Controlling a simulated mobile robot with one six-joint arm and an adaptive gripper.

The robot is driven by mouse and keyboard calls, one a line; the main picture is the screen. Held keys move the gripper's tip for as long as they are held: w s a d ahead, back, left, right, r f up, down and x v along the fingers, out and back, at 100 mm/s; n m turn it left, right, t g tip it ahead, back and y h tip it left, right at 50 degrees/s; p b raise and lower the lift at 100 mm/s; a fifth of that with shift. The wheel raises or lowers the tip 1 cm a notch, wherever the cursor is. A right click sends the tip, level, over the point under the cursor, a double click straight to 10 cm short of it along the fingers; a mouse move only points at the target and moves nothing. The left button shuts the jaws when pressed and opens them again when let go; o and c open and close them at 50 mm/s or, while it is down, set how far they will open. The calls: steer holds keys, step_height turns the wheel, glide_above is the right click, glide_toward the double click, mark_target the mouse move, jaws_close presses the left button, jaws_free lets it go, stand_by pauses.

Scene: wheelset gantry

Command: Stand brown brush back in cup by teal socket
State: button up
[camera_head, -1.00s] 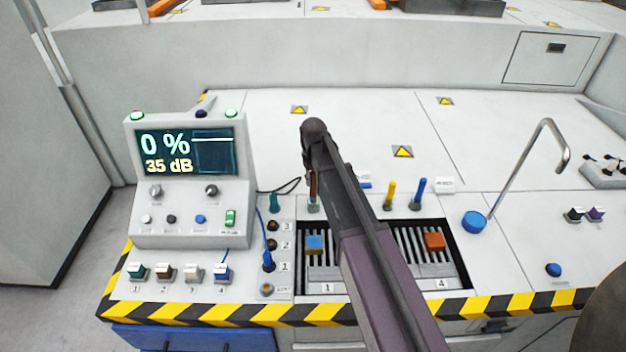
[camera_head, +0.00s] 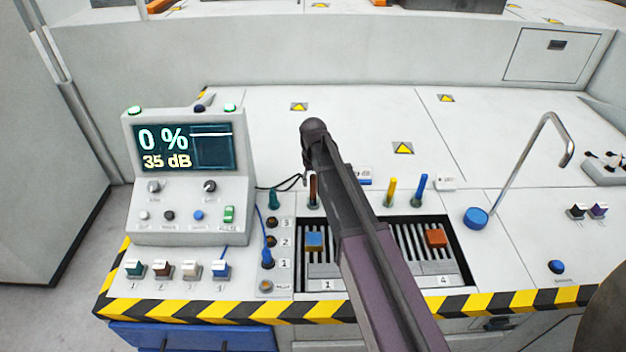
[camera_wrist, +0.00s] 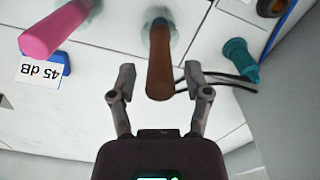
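My gripper (camera_wrist: 160,72) is open, with one finger on each side of the brush handle and a visible gap at both sides. The teal socket (camera_wrist: 241,60) is to the right in the wrist view, with a dark cable nearby. In the head view my arm hides most of my gripper.
A pink brush (camera_wrist: 55,36) stands left in the wrist view, beside a blue block with a 45 dB label (camera_wrist: 38,74). Yellow (camera_head: 391,191) and blue (camera_head: 420,188) handles stand right of my arm. A slotted tray (camera_head: 462,268) and a console (camera_head: 190,225) are nearby.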

steer(key=shift+r, duration=0.15)
stand_by(0.3)
step_height(320, 180, up, 10)
steer(key=p, duration=1)
steer(key=shift+f, duration=0.2)
stand_by(0.8)
steer(key=s+d+m, duration=0.2)
steer(key=s+d, duration=0.6)
steer(key=s, duration=0.3)
steer(key=s+d+m, duration=0.2)
steer(key=s+d, duration=0.6)
steer(key=s, duration=0.2)
steer(key=shift+s, duration=0.35)
steer(key=shift+a, duration=0.1)
steer(key=shift+c, duration=1)
steer(key=shift+f, duration=0.1)
steer(key=shift+s, duration=0.1)
